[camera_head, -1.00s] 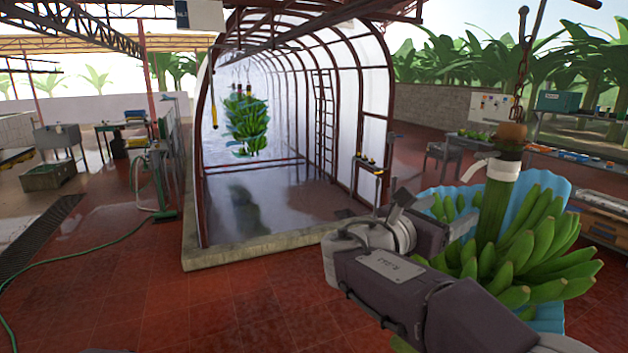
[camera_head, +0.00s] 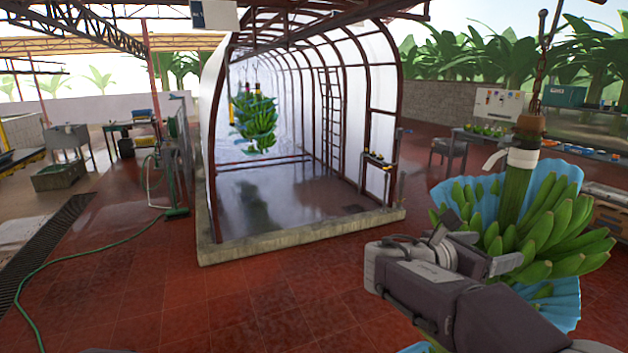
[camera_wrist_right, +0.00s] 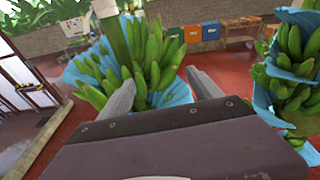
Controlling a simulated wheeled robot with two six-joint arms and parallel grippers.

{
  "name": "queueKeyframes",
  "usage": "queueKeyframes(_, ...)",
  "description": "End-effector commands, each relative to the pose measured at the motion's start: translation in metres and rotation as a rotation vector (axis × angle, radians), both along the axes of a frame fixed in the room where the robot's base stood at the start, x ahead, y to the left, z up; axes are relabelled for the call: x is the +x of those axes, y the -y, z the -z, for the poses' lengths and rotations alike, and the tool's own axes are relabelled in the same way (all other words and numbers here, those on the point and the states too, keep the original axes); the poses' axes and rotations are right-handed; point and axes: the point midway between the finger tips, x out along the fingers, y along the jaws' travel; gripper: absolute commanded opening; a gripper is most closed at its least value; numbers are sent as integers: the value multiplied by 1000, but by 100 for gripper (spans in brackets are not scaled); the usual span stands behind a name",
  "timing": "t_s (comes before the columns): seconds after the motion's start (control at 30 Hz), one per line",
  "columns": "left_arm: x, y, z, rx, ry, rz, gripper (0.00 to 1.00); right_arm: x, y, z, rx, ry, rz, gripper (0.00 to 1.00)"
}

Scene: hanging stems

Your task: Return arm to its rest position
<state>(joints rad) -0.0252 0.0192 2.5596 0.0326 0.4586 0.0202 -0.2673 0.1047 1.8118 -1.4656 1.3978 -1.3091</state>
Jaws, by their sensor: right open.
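My right gripper (camera_head: 485,243) is at the lower right of the head view. It is open, with nothing between its fingers. A hanging green banana bunch (camera_head: 565,235) with a blue wrap (camera_head: 558,302) is beside and behind it; I cannot tell whether they touch. Its thick stem (camera_head: 515,195) carries a white band (camera_head: 522,159) and hangs from a chain. In the right wrist view the spread fingers (camera_wrist_right: 160,82) show in front of the bunch (camera_wrist_right: 150,55), and the stem (camera_wrist_right: 115,40) rises at upper left. My left gripper is out of view.
A second wrapped bunch (camera_wrist_right: 297,65) hangs close on the right in the wrist view. An arched tunnel frame (camera_head: 210,150) with a concrete curb (camera_head: 300,237) stands ahead, with bunches (camera_head: 255,120) inside. Red tiled floor (camera_head: 250,300) is clear in front. A green hose (camera_head: 60,258) lies at left.

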Motion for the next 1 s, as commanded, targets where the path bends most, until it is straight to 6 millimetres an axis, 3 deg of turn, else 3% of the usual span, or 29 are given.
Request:
queueKeyframes(0.17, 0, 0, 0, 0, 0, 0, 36, -30, 17, 73, 204, -62, 84, 73)
queueKeyframes(0.27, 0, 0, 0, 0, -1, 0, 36, -57, 18, 128, 383, -64, 165, 73)
queueKeyframes(0.33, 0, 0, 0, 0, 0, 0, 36, -84, 10, 176, 560, -38, 266, 73)
queueKeyframes(0.43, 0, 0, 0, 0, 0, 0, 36, -133, -22, 247, 863, 76, 505, 73)
queueKeyframes(0.5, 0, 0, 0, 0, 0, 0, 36, -165, -58, 289, 1074, 221, 745, 73)
queueKeyframes(0.6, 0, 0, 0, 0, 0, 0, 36, -191, -114, 328, 1304, 516, 1157, 73)
queueKeyframes(0.67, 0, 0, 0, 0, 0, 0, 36, -192, -137, 338, 1376, 706, 1376, 73)
queueKeyframes(0.73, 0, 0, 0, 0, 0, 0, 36, -180, -149, 341, 1423, 885, 1534, 73)
queueKeyframes(0.8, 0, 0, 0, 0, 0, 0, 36, -169, -151, 339, 1443, 981, 1593, 73)
queueKeyframes(1.0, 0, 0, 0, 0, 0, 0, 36, -167, -151, 339, 1434, 1017, 1623, 73)
